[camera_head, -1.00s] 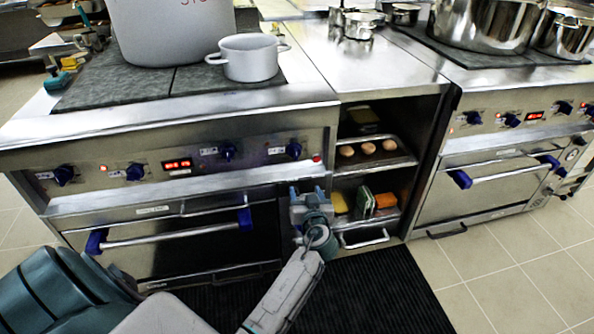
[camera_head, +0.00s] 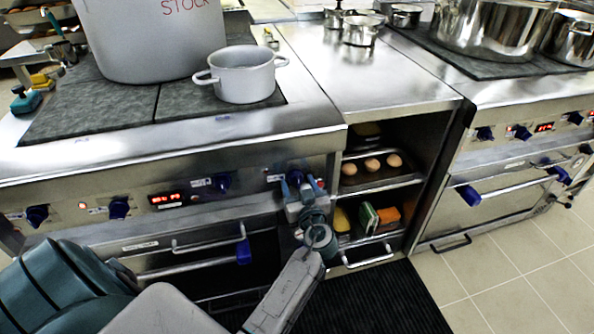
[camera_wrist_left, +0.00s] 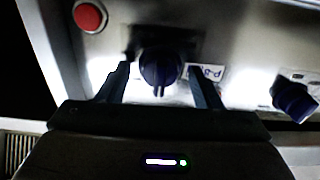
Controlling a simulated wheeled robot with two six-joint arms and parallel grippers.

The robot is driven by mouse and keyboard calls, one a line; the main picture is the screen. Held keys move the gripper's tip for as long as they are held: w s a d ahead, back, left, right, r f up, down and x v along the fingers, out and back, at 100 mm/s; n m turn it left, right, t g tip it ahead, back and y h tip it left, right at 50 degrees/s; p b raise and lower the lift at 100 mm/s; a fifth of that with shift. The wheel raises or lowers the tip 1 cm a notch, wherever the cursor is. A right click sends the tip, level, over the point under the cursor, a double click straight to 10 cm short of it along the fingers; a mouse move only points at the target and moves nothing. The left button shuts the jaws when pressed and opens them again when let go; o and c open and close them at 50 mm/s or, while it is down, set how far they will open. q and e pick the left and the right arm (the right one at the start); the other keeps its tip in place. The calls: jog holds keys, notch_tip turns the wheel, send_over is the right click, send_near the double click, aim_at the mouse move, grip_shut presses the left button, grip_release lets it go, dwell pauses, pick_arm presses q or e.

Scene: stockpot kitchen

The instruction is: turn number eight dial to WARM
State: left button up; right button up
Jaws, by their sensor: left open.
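The dial at the right end of the left stove's panel is dark blue. In the head view this dial (camera_head: 296,177) is partly hidden by my left gripper (camera_head: 297,190). In the left wrist view the dial (camera_wrist_left: 160,68) sits between the two open fingers of the left gripper (camera_wrist_left: 160,88), with a gap on each side. Its ridge runs roughly upright in that picture. A small white label (camera_wrist_left: 211,72) beside it appears upside down, is partly covered by a finger and seems to carry an 8. No WARM mark can be read. My right gripper is not in view.
A red button (camera_wrist_left: 90,16) is close beside the dial. Another blue dial (camera_wrist_left: 295,100) is on the other side. Below the panel is an oven handle (camera_head: 212,240). A grey pot (camera_head: 245,80) and large stockpot (camera_head: 150,40) stand on the stove. Open shelves (camera_head: 380,182) are to the right.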

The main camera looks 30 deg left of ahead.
pick_arm(q)
jog(key=shift+w+a, duration=0.1)
jog(key=shift+a, duration=0.05)
jog(key=shift+c, duration=0.9)
jog(key=c, duration=0.8)
